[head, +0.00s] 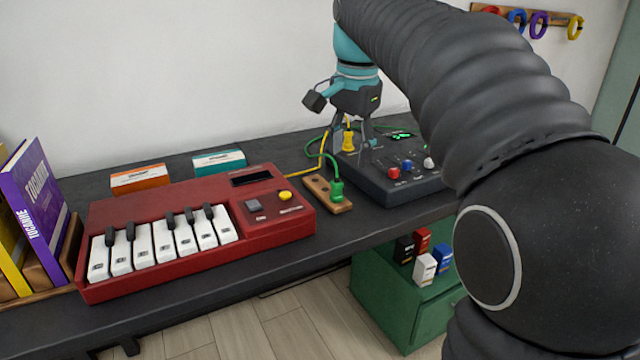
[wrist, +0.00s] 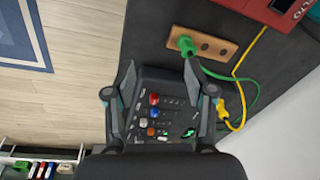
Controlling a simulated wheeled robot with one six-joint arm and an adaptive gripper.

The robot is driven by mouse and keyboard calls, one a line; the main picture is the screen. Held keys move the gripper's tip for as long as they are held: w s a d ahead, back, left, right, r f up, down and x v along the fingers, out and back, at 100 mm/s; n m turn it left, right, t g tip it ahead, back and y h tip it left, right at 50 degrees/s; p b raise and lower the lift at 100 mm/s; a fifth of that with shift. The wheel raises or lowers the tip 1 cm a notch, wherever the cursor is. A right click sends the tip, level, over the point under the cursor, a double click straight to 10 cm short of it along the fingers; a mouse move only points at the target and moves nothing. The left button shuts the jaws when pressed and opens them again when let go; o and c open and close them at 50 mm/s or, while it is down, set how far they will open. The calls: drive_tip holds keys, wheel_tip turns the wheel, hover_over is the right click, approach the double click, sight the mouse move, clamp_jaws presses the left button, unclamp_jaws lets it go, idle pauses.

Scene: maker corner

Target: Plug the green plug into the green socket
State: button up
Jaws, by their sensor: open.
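The green plug (head: 337,190) stands in the near end of a wooden strip (head: 318,188) on the table, its green cable running back. The wrist view shows the plug (wrist: 187,45) at the strip's left end, beyond the fingertips. My gripper (head: 356,142) is open and empty above the dark control box (head: 400,186), behind the plug; its fingers (wrist: 159,72) are spread in the wrist view. A bright green patch (head: 401,135) lies on the box's far part and shows in the wrist view (wrist: 188,133); I cannot tell whether it is the green socket.
A yellow plug (head: 348,141) with a yellow cable is near the box. A red keyboard (head: 190,260) stands left of the strip. Coloured knobs (head: 394,173) rise from the box. Books (head: 35,205) stand at left; a green cabinet (head: 385,305) is below the table.

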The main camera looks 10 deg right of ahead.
sight(340, 181)
drive_tip(key=w+r+m+g, duration=0.1)
drive_tip(key=w+m, duration=0.3)
drive_tip(key=w, duration=0.3)
drive_tip(key=shift+w+g, duration=0.15)
drive_tip(key=shift+g, duration=0.15)
wheel_tip(340, 181, down, 8)
drive_tip(key=shift+d+f+b, duration=0.1)
drive_tip(key=shift+f+b, duration=0.1)
drive_tip(key=shift+b, duration=0.65)
drive_tip(key=shift+f, duration=0.1)
drive_tip(key=shift+f, duration=0.1)
drive_tip(key=shift+w+d+f+b, duration=0.1)
drive_tip(key=shift+w+f+b, duration=0.15)
drive_tip(key=shift+f, duration=1)
drive_tip(key=shift+w+d+f+b, duration=0.1)
drive_tip(key=shift+f+b, duration=0.1)
drive_tip(key=shift+f, duration=1.05)
